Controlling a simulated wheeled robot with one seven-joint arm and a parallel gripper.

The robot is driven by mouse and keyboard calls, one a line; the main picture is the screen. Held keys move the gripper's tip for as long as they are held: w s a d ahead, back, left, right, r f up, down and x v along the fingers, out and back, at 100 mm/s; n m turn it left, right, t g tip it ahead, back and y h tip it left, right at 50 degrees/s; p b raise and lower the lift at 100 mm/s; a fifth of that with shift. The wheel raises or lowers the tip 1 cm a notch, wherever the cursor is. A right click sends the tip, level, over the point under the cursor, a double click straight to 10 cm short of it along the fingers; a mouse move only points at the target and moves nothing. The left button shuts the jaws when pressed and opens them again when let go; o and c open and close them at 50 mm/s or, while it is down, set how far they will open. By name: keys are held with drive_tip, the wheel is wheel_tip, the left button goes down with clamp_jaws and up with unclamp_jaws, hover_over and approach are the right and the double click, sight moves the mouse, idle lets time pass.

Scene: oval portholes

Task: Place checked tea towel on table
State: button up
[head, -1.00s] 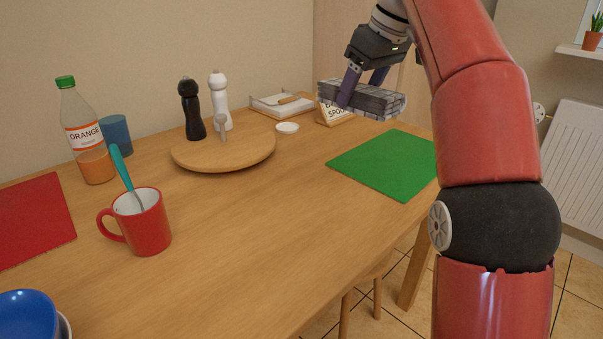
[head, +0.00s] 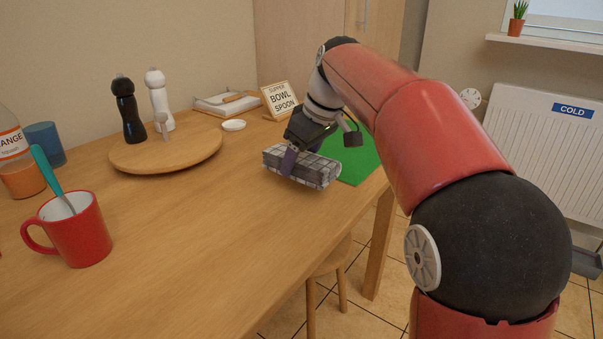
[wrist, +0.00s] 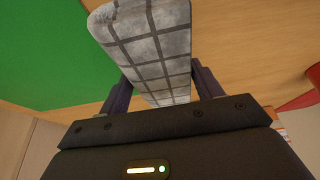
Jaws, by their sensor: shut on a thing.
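The checked tea towel (head: 312,172) is a folded grey bundle with dark grid lines. My gripper (head: 289,160) is shut on it, with a finger on each side. In the head view the towel is low at the table (head: 215,205), left of and partly in front of the green mat (head: 358,160). I cannot tell whether its underside touches the wood. In the wrist view the towel (wrist: 150,45) runs between the two fingers, with the green mat (wrist: 45,55) to its left and bare wood to its right.
A round wooden board (head: 190,155) carries black and white mills. A red mug (head: 78,235) with a teal-handled utensil stands at front left. A sign (head: 281,99) and a white dish (head: 233,125) are behind. A stool (head: 328,262) stands below the table edge. The table's middle is clear.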

drive_tip(key=shift+f, duration=1.55)
drive_tip(key=shift+f+b, duration=0.15)
drive_tip(key=shift+b, duration=0.2)
drive_tip(key=o, duration=0.9)
drive_tip(key=p+v, duration=0.2)
drive_tip(key=v, duration=0.9)
drive_tip(key=shift+r, duration=0.25)
drive_tip(key=shift+s+d+r, duration=0.2)
drive_tip(key=shift+r, duration=0.2)
